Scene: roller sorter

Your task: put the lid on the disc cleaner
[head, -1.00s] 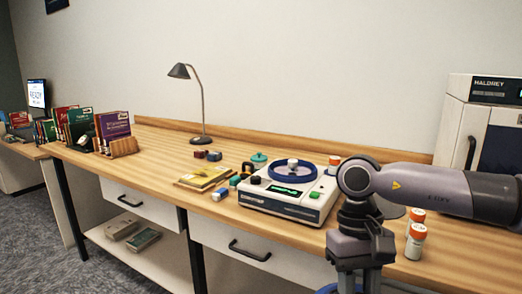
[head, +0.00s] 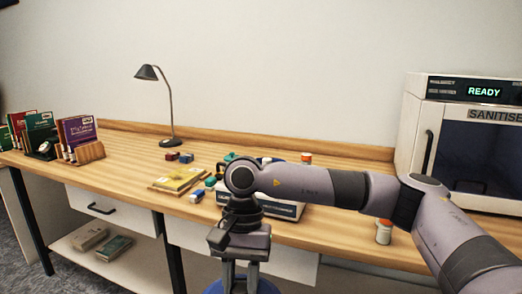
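The disc cleaner (head: 288,211) is a white machine on the wooden desk. My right arm crosses in front of it and hides most of it; part of its blue top shows above the arm. My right gripper (head: 240,280) points down in front of the desk's front edge, left of the cleaner's visible front. Its fingertips run to the bottom of the picture, so their opening is unclear. A blue rounded edge (head: 268,287) shows beside and behind the fingers; I cannot tell whether it is the lid or whether it is held. My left gripper is out of view.
A yellow book (head: 178,180) and several small coloured blocks lie left of the cleaner. A lamp (head: 173,142) stands behind. An orange-capped bottle (head: 384,232) stands right of it, before the sanitiser cabinet (head: 480,150). The left desk middle (head: 130,160) is clear.

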